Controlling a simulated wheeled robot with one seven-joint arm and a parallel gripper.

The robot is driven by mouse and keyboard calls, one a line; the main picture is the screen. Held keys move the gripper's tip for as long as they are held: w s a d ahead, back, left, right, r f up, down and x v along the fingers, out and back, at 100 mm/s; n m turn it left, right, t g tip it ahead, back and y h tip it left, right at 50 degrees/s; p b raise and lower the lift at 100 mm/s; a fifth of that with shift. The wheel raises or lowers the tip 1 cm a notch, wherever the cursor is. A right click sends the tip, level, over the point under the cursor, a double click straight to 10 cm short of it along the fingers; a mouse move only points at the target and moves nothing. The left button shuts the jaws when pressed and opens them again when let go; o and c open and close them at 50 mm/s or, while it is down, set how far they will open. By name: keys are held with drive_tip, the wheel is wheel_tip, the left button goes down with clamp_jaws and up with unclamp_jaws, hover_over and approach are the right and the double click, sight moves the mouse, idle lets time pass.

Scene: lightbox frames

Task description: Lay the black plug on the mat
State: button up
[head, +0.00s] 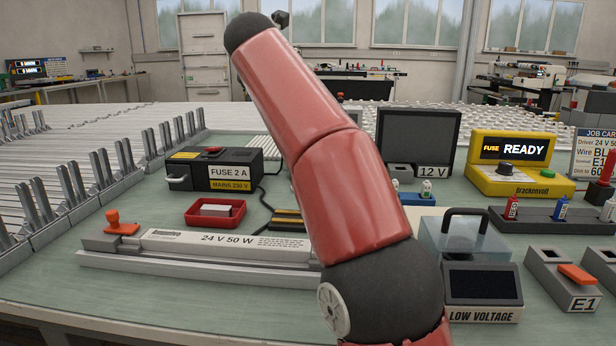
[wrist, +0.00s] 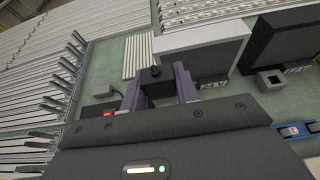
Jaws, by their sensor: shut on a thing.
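My gripper (wrist: 156,88) shows in the wrist view, its two purple fingers shut on the black plug (wrist: 155,74). The plug is a small dark block with a round knob on top; its lower part is hidden by the gripper body. A pale ribbed mat (wrist: 138,56) lies on the green bench just beyond the fingers, a little left of the plug in the picture. In the head view, part of the mat (head: 278,150) shows behind the black fuse box, left of my red arm. The gripper and plug cannot be made out in the head view.
A white-topped box marked 24 V (wrist: 205,48) stands right of the mat, beside a black 12 V box (wrist: 284,38). The black fuse box (head: 212,168) with its cable and a red tray (head: 215,224) stand at left. Metal uprights (head: 45,192) line the bench's left side.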

sight(282, 189)
wheel_tip(282, 189, down, 19)
drive_tip(key=b, duration=0.7)
drive_tip(key=shift+f+b, duration=0.1)
drive_tip(key=shift+b, duration=0.3)
drive_tip(key=o, duration=1.1)
drive_tip(key=shift+c, duration=0.2)
drive_tip(key=v, duration=1.2)
drive_tip(key=shift+s, duration=0.15)
